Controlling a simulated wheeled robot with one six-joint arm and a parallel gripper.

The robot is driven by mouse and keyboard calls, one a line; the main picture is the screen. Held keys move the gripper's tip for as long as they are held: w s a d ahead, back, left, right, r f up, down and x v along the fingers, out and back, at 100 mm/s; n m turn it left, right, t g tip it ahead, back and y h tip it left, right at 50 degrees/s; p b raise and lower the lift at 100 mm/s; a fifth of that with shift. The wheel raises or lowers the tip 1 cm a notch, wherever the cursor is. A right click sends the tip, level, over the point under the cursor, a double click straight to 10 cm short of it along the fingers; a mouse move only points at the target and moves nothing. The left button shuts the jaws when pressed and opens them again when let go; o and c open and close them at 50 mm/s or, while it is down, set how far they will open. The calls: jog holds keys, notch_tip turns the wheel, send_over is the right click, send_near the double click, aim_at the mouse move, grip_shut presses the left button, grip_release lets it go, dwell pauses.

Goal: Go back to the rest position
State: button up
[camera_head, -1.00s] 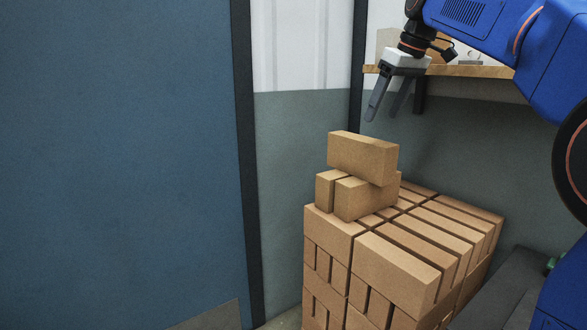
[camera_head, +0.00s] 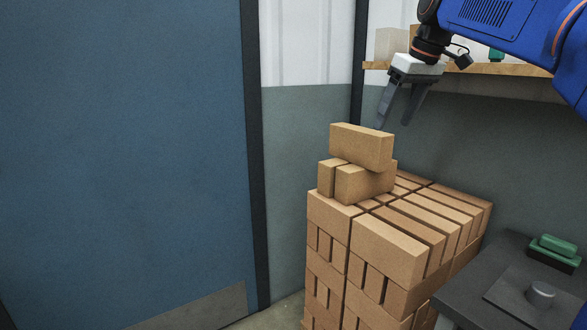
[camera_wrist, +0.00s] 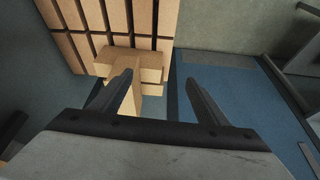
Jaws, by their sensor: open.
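My gripper (camera_head: 393,118) is open and empty in the head view, its fingers pointing down above the top brick. In the wrist view my gripper (camera_wrist: 163,85) shows two fingers spread apart with nothing held between them. A loose tan brick (camera_head: 360,148) lies on top of two more bricks on the stack. The brick stack (camera_head: 385,250) stands below and in front of my gripper. It also shows in the wrist view (camera_wrist: 95,30).
A wooden shelf (camera_head: 480,69) with items runs along the wall behind my gripper. A blue door (camera_head: 120,150) fills the left. A dark bench (camera_head: 470,300) with a green object (camera_head: 556,250) stands at lower right. Open space lies between door and stack.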

jog(key=s+d+f+m+h, duration=0.1)
jog(key=s+d+f+m, duration=0.1)
jog(key=s+f, duration=1.4)
jog(key=s+d+f+m+t+h, duration=0.1)
jog(key=s+f+m, duration=0.3)
jog(key=s+f, duration=1.3)
notch_tip(320, 180, down, 2)
jog(key=shift+d+f, duration=0.15)
jog(key=shift+d, duration=0.4)
